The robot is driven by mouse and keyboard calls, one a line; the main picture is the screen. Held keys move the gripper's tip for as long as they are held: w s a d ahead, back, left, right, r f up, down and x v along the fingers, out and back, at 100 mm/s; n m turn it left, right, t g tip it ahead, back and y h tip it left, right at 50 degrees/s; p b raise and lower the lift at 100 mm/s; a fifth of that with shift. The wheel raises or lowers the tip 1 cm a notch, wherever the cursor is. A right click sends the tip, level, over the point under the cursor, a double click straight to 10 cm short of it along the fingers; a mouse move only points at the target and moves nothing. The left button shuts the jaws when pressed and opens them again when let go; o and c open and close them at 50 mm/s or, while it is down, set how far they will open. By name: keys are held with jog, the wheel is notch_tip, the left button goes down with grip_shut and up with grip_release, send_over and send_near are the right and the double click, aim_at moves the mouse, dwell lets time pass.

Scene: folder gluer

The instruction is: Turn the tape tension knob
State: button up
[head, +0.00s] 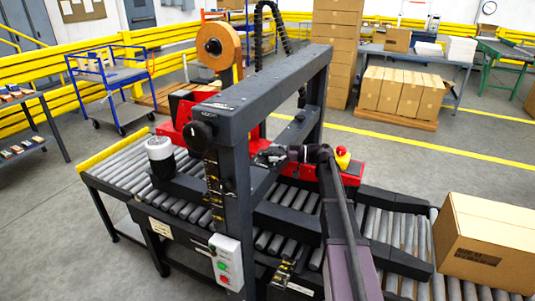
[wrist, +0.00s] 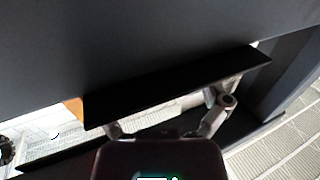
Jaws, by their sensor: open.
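The case-taping machine has a dark frame (head: 262,95) with an orange-brown tape roll (head: 217,46) on top. A round black knob (head: 201,134) sits on the near post's upper part; I cannot tell for sure that it is the tension knob. My gripper (head: 264,156) is under the crossbeam, to the right of that knob and apart from it, pointing left. In the wrist view my gripper (wrist: 165,122) has its fingers spread, with a dark bar across their tips. No knob can be made out in the wrist view, where a dark panel fills the upper part.
A roller conveyor (head: 110,176) runs through the machine. A carton (head: 487,243) sits on its right end. A red emergency button (head: 342,151) stands close to my arm. The crossbeam and posts crowd my gripper.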

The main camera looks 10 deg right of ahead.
jog(key=shift+x, duration=0.8)
jog(key=c, duration=1.2)
